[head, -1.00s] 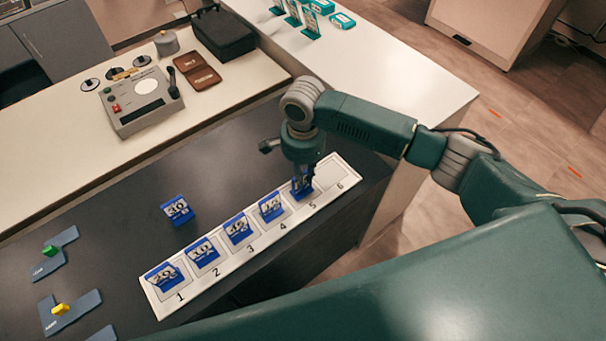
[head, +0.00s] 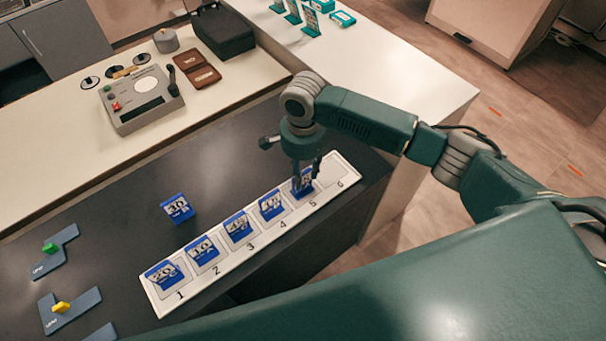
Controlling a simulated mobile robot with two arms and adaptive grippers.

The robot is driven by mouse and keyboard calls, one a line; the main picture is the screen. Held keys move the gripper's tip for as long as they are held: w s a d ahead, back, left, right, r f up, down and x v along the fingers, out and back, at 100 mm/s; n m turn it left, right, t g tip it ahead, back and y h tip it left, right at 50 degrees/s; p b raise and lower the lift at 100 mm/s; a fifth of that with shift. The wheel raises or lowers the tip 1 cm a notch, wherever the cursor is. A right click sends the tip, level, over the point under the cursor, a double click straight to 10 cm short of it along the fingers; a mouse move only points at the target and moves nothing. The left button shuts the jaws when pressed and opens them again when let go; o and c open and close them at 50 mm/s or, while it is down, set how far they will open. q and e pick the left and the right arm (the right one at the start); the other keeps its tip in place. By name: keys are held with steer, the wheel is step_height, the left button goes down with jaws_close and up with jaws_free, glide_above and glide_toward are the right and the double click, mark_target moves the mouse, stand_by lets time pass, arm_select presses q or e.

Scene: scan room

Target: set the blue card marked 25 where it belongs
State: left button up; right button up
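A white strip (head: 321,199) with slots numbered 1 to 6 lies on the dark counter. Blue cards stand in slot 1 (head: 164,275), slot 2 (head: 203,251), slot 3 (head: 239,229), slot 4 (head: 272,206) and slot 5 (head: 303,187). Slot 6 (head: 337,174) is empty. My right gripper (head: 307,172) is directly over the slot 5 card, its fingers spread apart around the card's top. They partly cover that card's number, so I cannot read whether it is 25. Another blue card (head: 178,209), apparently marked 30, stands on the counter behind the strip. My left gripper is out of view.
Grey-blue pieces with a green peg (head: 50,248) and a yellow peg (head: 61,308) lie at the left. A grey device (head: 141,100), a brown wallet (head: 197,69) and a black case (head: 222,31) are on the white counter. Teal cards (head: 311,22) stand at the back.

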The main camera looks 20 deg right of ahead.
step_height(320, 180, up, 11)
steer(key=b, duration=0.1)
steer(key=shift+f, duration=0.1)
stand_by(0.5)
